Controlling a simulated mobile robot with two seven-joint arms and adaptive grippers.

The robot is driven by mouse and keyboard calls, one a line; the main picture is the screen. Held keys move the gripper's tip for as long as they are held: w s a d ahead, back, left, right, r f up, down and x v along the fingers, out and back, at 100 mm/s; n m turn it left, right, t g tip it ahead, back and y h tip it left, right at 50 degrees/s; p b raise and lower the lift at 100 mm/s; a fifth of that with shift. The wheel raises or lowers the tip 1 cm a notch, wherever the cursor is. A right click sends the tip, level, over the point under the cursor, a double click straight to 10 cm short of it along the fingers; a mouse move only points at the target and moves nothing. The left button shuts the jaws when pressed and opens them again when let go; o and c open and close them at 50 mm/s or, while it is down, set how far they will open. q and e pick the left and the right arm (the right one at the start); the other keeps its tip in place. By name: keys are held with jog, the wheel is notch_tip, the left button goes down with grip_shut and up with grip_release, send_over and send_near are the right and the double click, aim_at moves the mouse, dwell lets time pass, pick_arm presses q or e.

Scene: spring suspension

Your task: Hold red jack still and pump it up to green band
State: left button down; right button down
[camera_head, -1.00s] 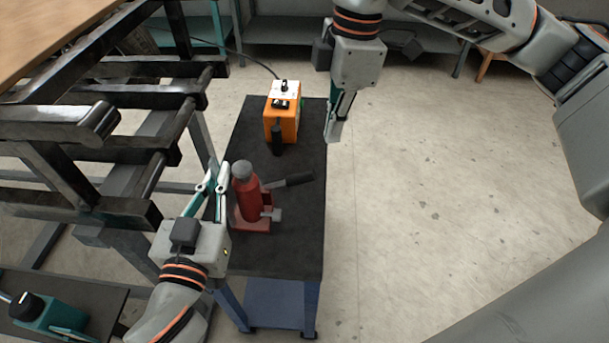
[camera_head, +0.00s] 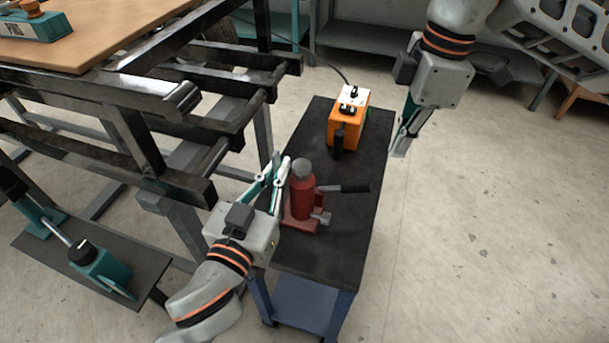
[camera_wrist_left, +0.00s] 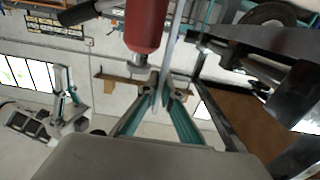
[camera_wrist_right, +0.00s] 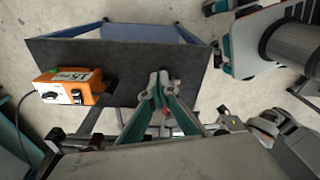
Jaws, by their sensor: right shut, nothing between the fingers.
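The red jack (camera_head: 303,195) stands upright on the black top of a small cart (camera_head: 330,240). Its dark pump handle (camera_head: 345,187) points right. My left gripper (camera_head: 280,165) is just left of the jack body; its two fingers show, but whether they touch the jack or are parted at the tips is unclear. In the left wrist view the jack (camera_wrist_left: 147,25) is beyond the fingers (camera_wrist_left: 165,90). My right gripper (camera_head: 400,148) is shut and empty, over the cart's right edge, beyond the handle. No green band is visible on the jack.
An orange box (camera_head: 345,128) with a cable and black switches stands at the cart's far end. A dark metal frame (camera_head: 180,100) is close on the left. A teal device (camera_head: 100,270) sits on a low board. Floor right of the cart is clear.

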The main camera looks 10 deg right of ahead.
aim_at(364, 190)
jog(key=a, duration=0.1)
jog(key=a+f, duration=0.1)
jog(key=a, duration=0.1)
jog(key=shift+w+a+f, duration=0.3)
jog(key=shift+w+f, duration=0.05)
jog(key=shift+f, duration=0.1)
jog(key=shift+a+f, duration=0.15)
jog(key=shift+f, duration=1.55)
jog(key=shift+a+f, duration=0.15)
jog(key=shift+f, duration=1.55)
jog(key=shift+f, duration=2.2)
